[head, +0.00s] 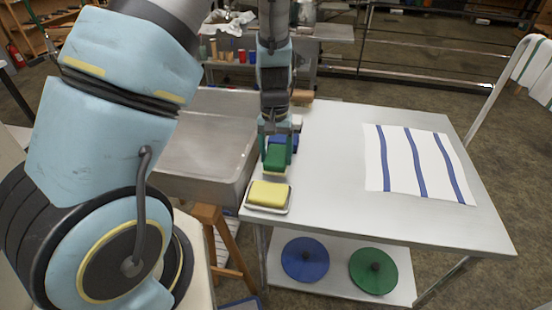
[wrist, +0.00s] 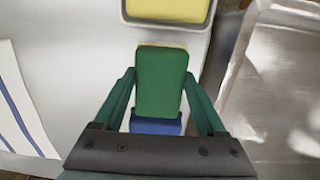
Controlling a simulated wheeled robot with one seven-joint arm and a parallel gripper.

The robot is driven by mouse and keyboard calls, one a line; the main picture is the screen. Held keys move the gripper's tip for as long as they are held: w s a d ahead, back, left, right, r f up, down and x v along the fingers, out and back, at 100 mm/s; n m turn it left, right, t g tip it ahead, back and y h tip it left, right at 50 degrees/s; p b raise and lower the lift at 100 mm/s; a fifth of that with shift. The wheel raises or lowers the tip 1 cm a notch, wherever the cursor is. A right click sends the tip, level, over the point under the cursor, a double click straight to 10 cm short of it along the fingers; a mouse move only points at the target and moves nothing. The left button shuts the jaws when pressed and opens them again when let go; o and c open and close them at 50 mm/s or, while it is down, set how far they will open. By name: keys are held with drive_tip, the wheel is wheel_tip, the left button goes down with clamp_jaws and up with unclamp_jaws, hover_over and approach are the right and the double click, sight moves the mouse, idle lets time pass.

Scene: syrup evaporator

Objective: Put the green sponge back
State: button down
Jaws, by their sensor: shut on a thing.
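My gripper (head: 277,150) is above the left edge of the metal table, with its fingers pointing down. It is shut on the green sponge (head: 275,160), whose sides lie between the two green fingers. In the wrist view the green sponge (wrist: 161,82) shows a thin yellowish edge at its top. A yellow sponge (head: 269,193) lies in a white dish (head: 284,209) just in front of my gripper. A blue sponge-like block (wrist: 156,126) is partly hidden below the green sponge. I cannot tell whether the green sponge touches it.
A metal sink-like basin (head: 205,150) adjoins the table on the left. A striped white and blue cloth (head: 415,165) lies on the table's right. The table top (head: 335,175) between is clear. A blue disc (head: 305,260) and a green disc (head: 373,270) lie on the lower shelf.

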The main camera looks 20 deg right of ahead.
sight(275, 154)
drive_tip(key=shift+f, duration=1)
drive_tip(key=shift+f, duration=0.1)
unclamp_jaws()
wheel_tip(275, 154, up, 12)
drive_tip(key=b, duration=0.2)
drive_tip(key=s+a+r+n+t, duration=0.1)
drive_tip(key=a+r+n, duration=0.1)
drive_tip(key=a, duration=1)
drive_tip(key=s+a+r+n+t, duration=0.1)
drive_tip(key=a+r+n, duration=0.1)
drive_tip(key=a, duration=1)
drive_tip(key=shift+s+a+r+n, duration=0.2)
drive_tip(key=shift+a+r+n, duration=0.1)
drive_tip(key=shift+r, duration=0.15)
